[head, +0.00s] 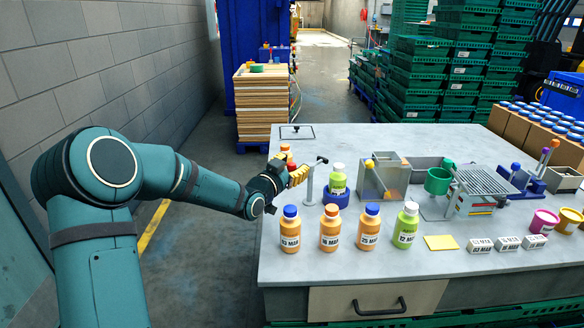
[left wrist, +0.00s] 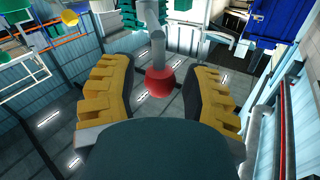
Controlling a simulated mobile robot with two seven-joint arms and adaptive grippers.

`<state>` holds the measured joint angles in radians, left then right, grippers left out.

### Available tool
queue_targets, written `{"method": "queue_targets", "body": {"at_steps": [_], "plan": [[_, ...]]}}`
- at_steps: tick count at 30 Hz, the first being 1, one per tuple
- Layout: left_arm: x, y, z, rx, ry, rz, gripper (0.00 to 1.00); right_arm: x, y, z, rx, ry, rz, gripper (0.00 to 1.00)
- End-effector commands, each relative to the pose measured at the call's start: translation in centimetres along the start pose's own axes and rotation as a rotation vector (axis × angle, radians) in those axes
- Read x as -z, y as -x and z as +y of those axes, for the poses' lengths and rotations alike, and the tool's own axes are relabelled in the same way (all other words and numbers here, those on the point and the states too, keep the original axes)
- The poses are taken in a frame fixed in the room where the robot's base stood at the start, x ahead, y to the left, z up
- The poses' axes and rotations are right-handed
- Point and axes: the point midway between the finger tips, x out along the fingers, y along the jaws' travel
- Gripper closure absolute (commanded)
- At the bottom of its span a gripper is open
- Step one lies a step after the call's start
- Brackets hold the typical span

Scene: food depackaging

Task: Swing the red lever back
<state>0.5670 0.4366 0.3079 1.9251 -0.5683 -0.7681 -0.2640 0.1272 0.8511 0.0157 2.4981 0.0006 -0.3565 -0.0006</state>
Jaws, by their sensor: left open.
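The red lever shows in the left wrist view as a red ball knob (left wrist: 160,83) on a grey rod. The knob lies between the two yellow fingers of my open left gripper (left wrist: 163,92), with a visible gap on each side. In the head view my left gripper (head: 290,168) is at the left edge of the table, just left of a grey upright post (head: 310,186). A bit of red (head: 292,165) shows between its fingers. The rest of the lever is largely hidden by the gripper there. My right gripper is not in view.
Several dated bottles (head: 330,228) line the table's front left. A clear box (head: 384,180) and a green cup (head: 438,181) stand farther right. The back-left tabletop is mostly clear.

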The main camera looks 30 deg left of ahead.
Motion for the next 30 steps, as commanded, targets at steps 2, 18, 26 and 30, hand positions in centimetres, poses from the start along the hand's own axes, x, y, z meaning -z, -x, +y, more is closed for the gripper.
{"method": "queue_targets", "body": {"at_steps": [2,18,26,30], "plan": [[0.0,0.0,0.0,0.000,0.000,-0.001,0.42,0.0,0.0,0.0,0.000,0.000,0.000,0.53],[-0.1,3.6,-0.1,0.001,-0.001,-0.004,0.42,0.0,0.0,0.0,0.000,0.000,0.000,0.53],[-0.1,8.9,-0.1,0.002,-0.001,-0.004,0.42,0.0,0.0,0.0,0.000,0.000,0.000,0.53],[-0.1,10.8,-0.1,0.001,0.000,-0.003,0.42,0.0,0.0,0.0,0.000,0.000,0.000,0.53]]}}
